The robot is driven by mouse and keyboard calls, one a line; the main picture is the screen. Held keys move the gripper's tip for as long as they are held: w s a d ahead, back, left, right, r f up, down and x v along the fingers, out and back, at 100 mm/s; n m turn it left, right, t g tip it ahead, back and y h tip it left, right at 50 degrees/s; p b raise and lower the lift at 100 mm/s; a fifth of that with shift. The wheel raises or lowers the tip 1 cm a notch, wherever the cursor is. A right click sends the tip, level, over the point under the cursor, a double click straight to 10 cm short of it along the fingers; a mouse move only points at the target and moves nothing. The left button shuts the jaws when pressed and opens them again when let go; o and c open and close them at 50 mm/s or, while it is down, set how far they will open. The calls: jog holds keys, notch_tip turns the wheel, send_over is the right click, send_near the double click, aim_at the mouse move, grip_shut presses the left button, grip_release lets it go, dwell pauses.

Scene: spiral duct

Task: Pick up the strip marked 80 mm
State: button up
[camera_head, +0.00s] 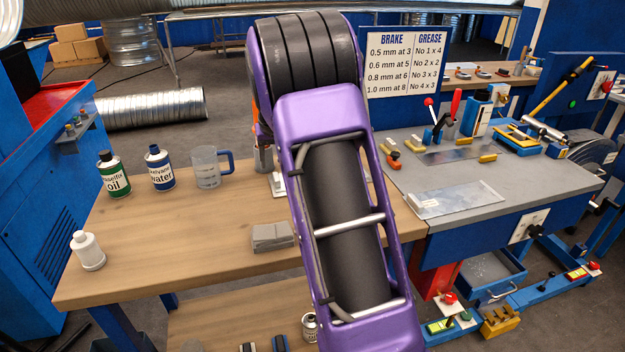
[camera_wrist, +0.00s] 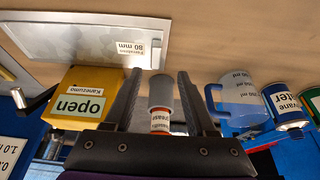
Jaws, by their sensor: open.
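The strip marked 80 mm (camera_wrist: 95,45) shows in the wrist view as a flat grey metal sheet at the upper left, with a white label near its right end. It lies flat on a tan surface. My gripper (camera_wrist: 159,75) is open, its two dark fingers apart with nothing held between them. The strip is beyond the fingers and to their left, not touching them. In the head view my purple arm covers the middle, and my gripper is hidden. A metal sheet (camera_head: 455,199) lies on the grey bench there, but its marking is too small to read.
A yellow box marked "open" (camera_wrist: 85,95) stands left of my fingers, close by. A grey-topped container (camera_wrist: 161,95) shows between them. A jug (camera_head: 208,167), a water can (camera_head: 159,168) and an oil can (camera_head: 112,174) stand on the wooden table. A grey block (camera_head: 272,236) sits near its front.

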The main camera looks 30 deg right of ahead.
jog(key=x, duration=0.7)
jog(key=shift+d+f+b, duration=0.1)
jog(key=shift+d+b, duration=0.25)
jog(key=shift+d, duration=0.05)
jog(key=shift+c, duration=0.2)
grip_shut()
